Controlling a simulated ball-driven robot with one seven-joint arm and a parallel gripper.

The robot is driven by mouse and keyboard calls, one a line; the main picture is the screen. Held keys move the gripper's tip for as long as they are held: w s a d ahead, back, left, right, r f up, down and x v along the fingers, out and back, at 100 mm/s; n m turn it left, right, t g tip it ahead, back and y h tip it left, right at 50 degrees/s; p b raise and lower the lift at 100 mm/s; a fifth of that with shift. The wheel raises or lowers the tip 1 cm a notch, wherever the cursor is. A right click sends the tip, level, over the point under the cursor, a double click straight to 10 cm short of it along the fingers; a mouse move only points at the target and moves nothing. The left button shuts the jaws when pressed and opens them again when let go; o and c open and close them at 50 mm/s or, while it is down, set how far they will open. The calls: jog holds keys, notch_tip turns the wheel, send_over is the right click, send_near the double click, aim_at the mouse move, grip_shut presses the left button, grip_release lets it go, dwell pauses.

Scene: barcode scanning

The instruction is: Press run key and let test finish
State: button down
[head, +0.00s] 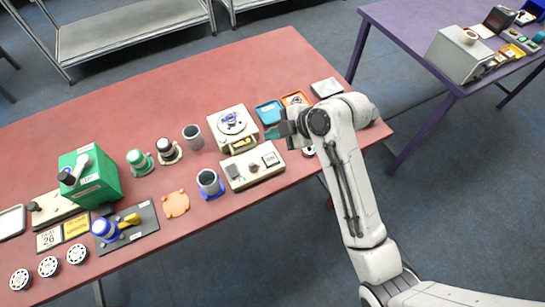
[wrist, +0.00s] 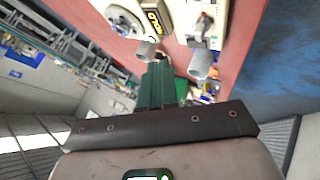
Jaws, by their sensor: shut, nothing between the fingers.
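A white tester (head: 232,128) with a round dial on top and a yellow display on its front stands on the red table. Its lit display (wrist: 152,22) also shows at the top of the wrist view. I cannot make out the run key, nor whether the fingers touch the tester.
Blue (head: 269,112) and orange (head: 295,99) trays sit behind my gripper. A grey cup (head: 192,136) and a blue-ringed cup (head: 209,184) stand left of the tester and panel. A green box (head: 90,176) stands farther left. A purple table (head: 400,30) is at right.

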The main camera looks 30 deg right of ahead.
aim_at(274, 160)
jog(key=shift+f+b, duration=3.4)
jog(key=shift+f, duration=0.95)
jog(key=shift+f, duration=0.1)
jog(key=shift+f, duration=0.3)
